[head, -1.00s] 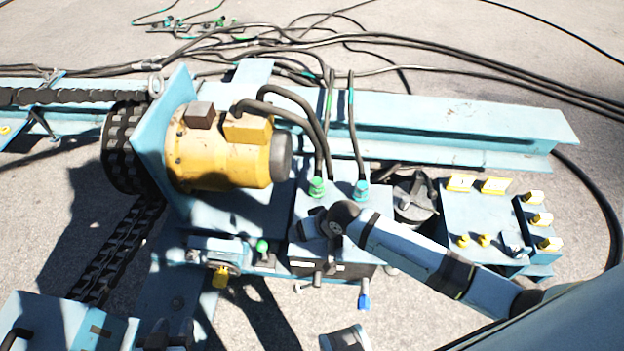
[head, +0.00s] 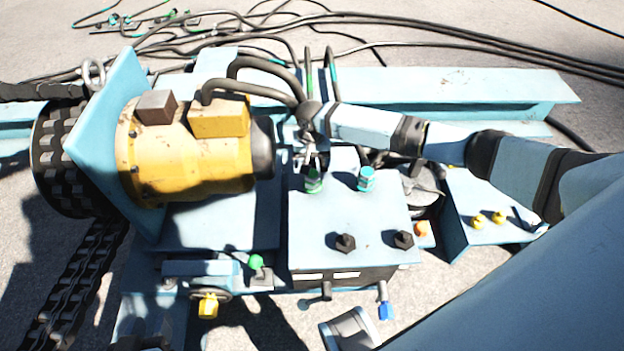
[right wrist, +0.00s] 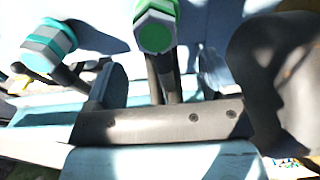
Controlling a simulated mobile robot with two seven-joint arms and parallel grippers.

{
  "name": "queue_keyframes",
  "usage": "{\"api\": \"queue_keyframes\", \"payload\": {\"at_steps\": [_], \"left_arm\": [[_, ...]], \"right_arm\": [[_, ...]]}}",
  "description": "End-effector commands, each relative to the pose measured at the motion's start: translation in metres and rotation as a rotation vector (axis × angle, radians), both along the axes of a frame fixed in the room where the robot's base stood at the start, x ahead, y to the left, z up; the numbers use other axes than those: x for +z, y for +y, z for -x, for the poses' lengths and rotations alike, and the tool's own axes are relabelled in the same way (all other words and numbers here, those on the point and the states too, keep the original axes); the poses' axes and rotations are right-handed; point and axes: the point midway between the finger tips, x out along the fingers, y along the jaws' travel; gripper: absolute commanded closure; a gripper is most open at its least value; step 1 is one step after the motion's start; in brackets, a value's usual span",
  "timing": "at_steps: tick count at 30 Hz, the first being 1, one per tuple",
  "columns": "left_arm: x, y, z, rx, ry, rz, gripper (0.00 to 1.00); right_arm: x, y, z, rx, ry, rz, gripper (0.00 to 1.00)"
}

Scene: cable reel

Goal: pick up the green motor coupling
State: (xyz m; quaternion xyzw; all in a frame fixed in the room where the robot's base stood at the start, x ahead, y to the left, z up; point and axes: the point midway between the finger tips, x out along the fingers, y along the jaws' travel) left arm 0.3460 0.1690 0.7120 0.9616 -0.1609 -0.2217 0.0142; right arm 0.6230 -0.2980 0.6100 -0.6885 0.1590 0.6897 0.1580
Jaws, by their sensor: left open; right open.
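The green motor coupling (head: 313,182) stands on top of the light blue box (head: 330,225) in the head view. In the right wrist view it is the bright green hexagonal end (right wrist: 155,30) at the top middle, with dark hose running from it. My right gripper (head: 307,160) is open, just above and behind the coupling in the head view. In the right wrist view its two dark fingers (right wrist: 185,75) are apart, and the coupling's hose shows between them. I cannot tell whether they touch it. My left gripper does not clearly show.
A teal coupling (head: 366,178) stands close to the right of the green one; it also shows in the right wrist view (right wrist: 45,45). The yellow motor (head: 180,150) is at left, with black hoses (head: 265,75) arching near my right gripper. A blue beam (head: 450,90) lies behind.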

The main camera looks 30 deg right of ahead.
Motion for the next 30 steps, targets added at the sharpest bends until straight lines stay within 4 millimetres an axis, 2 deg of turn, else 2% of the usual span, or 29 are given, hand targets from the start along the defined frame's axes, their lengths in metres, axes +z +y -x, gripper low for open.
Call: {"api": "queue_keyframes", "payload": {"at_steps": [1,9,16,19,26,27,30], "left_arm": [[0.001,-0.002,-0.002,-0.002,-0.017,0.008,0.57],[0.01,-0.007,-0.007,-0.009,-0.068,0.037,0.57],[0.04,-0.022,-0.018,-0.032,-0.204,0.112,0.57],[0.046,-0.024,-0.02,-0.037,-0.229,0.128,0.57],[0.049,-0.025,-0.02,-0.037,-0.234,0.132,0.57],[0.049,-0.025,-0.02,-0.037,-0.234,0.132,0.57],[0.049,-0.025,-0.02,-0.037,-0.233,0.132,0.57]], "right_arm": [[-0.009,0.001,0.0,0.001,0.0,0.0,0.21],[-0.031,0.001,0.004,0.003,-0.001,0.0,0.21],[-0.064,0.002,0.011,0.002,0.0,-0.001,0.21],[-0.07,0.002,0.011,0.002,-0.001,0.0,0.21],[-0.07,0.002,0.011,0.002,-0.002,-0.001,0.21],[-0.07,0.002,0.011,0.002,-0.002,-0.001,0.26],[-0.07,0.002,0.011,0.002,-0.002,-0.001,0.49]]}}
